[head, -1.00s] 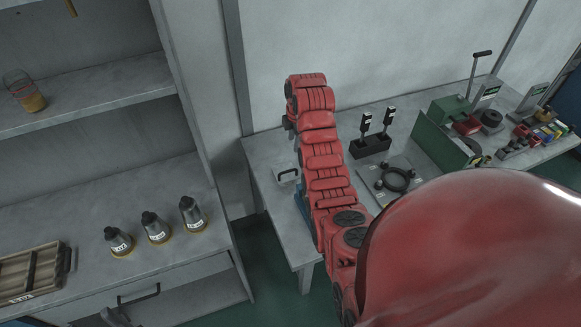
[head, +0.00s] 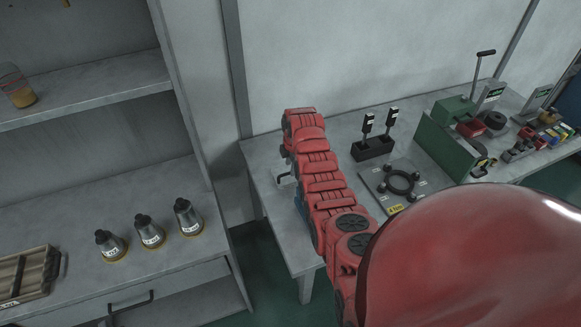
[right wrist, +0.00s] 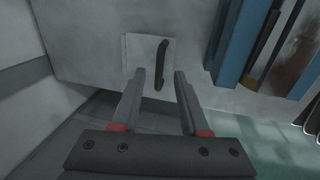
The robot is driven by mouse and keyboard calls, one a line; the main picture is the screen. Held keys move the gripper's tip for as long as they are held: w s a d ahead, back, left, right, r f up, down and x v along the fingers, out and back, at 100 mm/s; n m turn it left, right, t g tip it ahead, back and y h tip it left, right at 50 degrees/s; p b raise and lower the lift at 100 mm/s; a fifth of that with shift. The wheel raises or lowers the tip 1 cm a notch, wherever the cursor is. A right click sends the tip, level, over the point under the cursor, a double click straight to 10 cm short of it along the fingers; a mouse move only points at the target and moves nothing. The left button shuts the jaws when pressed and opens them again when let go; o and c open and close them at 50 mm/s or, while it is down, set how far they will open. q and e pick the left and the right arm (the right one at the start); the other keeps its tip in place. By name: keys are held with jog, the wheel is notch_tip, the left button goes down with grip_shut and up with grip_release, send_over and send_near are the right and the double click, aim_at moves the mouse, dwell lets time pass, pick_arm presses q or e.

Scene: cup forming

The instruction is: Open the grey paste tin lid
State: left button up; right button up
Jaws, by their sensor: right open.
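A pale square plate with a dark bar handle (right wrist: 162,64) lies on the grey surface in the right wrist view. In the head view a small pale piece with a handle (head: 284,179) lies at the table's left end, beside my red right arm. I cannot tell for sure that it is the paste tin lid. My right gripper (right wrist: 157,80) is open, its fingers pointing toward the handle with nothing between them. The fingers look apart from the handle. In the head view my right arm mostly hides the gripper. My left gripper is not in view.
A blue-framed object (right wrist: 232,45) stands right of the handle. On the table are a black holder (head: 372,149), a ring fixture (head: 400,183) and a green box (head: 440,148). Several objects fill the right end. Three grey cone bottles (head: 150,232) stand on the left shelf.

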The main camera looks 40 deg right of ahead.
jog(key=shift+w+f, duration=0.2)
jog(key=shift+f, duration=0.1)
jog(key=shift+w+f, duration=0.1)
jog(key=shift+f, duration=0.9)
jog(key=shift+f, duration=0.1)
jog(key=shift+c, duration=0.2)
grip_shut()
dwell(0.5)
